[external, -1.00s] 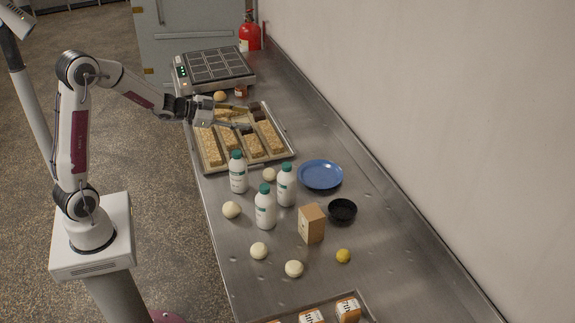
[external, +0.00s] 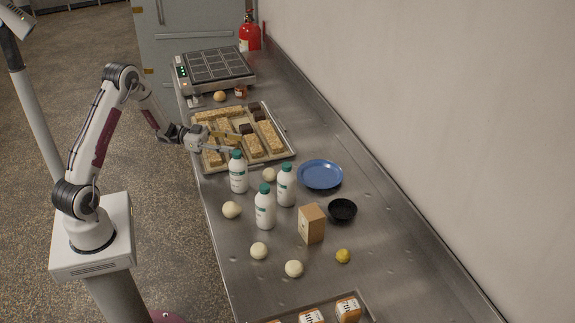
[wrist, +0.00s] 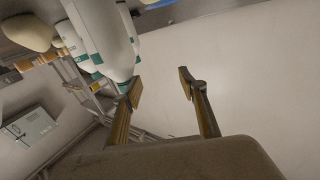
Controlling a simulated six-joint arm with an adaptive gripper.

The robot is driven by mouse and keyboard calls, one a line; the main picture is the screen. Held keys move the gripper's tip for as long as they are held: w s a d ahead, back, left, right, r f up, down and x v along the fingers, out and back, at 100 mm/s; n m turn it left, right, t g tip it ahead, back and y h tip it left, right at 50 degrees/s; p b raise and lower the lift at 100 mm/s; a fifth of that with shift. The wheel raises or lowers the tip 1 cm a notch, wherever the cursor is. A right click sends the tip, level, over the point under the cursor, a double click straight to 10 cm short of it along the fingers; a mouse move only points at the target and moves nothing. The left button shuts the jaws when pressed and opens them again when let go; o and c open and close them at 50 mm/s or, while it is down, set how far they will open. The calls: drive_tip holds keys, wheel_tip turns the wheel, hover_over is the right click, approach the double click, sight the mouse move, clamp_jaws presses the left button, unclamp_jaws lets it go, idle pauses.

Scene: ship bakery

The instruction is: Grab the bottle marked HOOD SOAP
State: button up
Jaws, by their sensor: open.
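Three white bottles with teal caps stand upright on the steel counter: a far-left bottle (external: 238,174), a front bottle (external: 265,209) and a right bottle (external: 286,188). Their labels are too small to read, so I cannot tell which is marked HOOD SOAP. My gripper (external: 229,143) is open and empty, just behind the far-left bottle and above the near end of the baking tray. In the wrist view, my open fingers (wrist: 160,88) point towards white bottles with teal caps; the nearest bottle (wrist: 102,35) is at the upper left, close to the left finger and not between the fingers.
A tray (external: 288,152) of oat bars lies beyond the bottles. A blue plate (external: 320,174), black bowl (external: 342,210), brown box (external: 311,224), yellow ball (external: 343,256) and several pale dough balls are around them.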

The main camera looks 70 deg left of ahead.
sight(233, 153)
drive_tip(key=s+h, duration=0.1)
drive_tip(key=s+d+f+m+h, duration=0.1)
drive_tip(key=s, duration=0.1)
drive_tip(key=s+d+h, duration=0.1)
drive_tip(key=s+h, duration=0.1)
drive_tip(key=shift+f+g, duration=0.25)
drive_tip(key=shift+g, duration=0.15)
drive_tip(key=shift+w+d, duration=0.1)
drive_tip(key=shift+x, duration=1.2)
drive_tip(key=shift+w+d+r, duration=0.35)
drive_tip(key=shift+w+d, duration=0.15)
drive_tip(key=shift+d, duration=0.15)
drive_tip(key=shift+w+d+r, duration=0.35)
drive_tip(key=shift+w+d, duration=0.15)
drive_tip(key=shift+d, duration=0.1)
drive_tip(key=shift+x, duration=0.9)
